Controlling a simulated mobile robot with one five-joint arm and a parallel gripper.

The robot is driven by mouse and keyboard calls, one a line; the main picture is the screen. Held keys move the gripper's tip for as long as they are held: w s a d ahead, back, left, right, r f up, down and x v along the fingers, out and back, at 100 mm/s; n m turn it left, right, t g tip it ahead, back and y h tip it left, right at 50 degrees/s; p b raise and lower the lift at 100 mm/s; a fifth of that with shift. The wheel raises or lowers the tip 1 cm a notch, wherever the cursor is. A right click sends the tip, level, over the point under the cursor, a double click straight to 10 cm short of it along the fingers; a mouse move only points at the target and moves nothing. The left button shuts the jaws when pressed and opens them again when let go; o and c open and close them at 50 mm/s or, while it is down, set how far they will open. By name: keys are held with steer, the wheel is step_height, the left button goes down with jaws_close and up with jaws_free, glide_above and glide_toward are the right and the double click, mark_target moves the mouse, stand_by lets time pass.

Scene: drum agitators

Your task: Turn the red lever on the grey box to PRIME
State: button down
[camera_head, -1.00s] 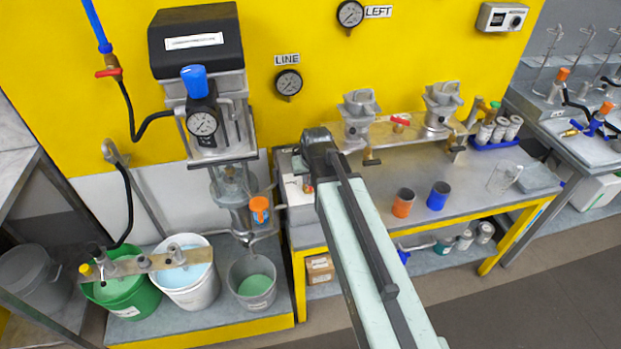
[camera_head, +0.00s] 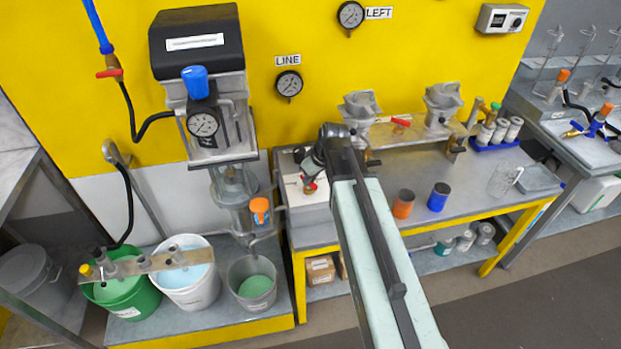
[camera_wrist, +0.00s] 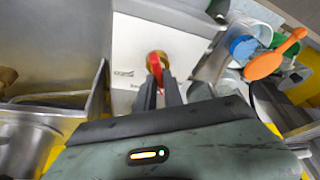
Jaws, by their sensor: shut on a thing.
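The grey box (camera_head: 290,196) has a pale top and sits at the left end of the bench. The red lever (camera_head: 310,187) is on its top, below my gripper (camera_head: 312,172). In the wrist view the red lever (camera_wrist: 158,65) sits on a round brass-coloured fitting, in front of the pale face of the box (camera_wrist: 150,40). My gripper (camera_wrist: 159,88) has its two dark fingers close together, shut on the lever. The fingers hide part of it. A small dark label is beside the lever, too small to read.
A pump with an orange-handled valve (camera_head: 260,209) stands left of the box. Green, white and grey buckets are below it. An orange cup (camera_head: 403,203) and a blue cup (camera_head: 438,196) stand on the bench to the right. A red-handled valve (camera_head: 400,122) is behind.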

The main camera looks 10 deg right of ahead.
steer(key=shift+d+n+g+y, duration=0.1)
steer(key=shift+n+g+y, duration=0.35)
steer(key=shift+n, duration=1.05)
steer(key=c, duration=1.5)
jaws_free()
steer(key=shift+o, duration=0.2)
steer(key=p+v, duration=0.7)
steer(key=v, duration=0.1)
steer(key=shift+f, duration=0.1)
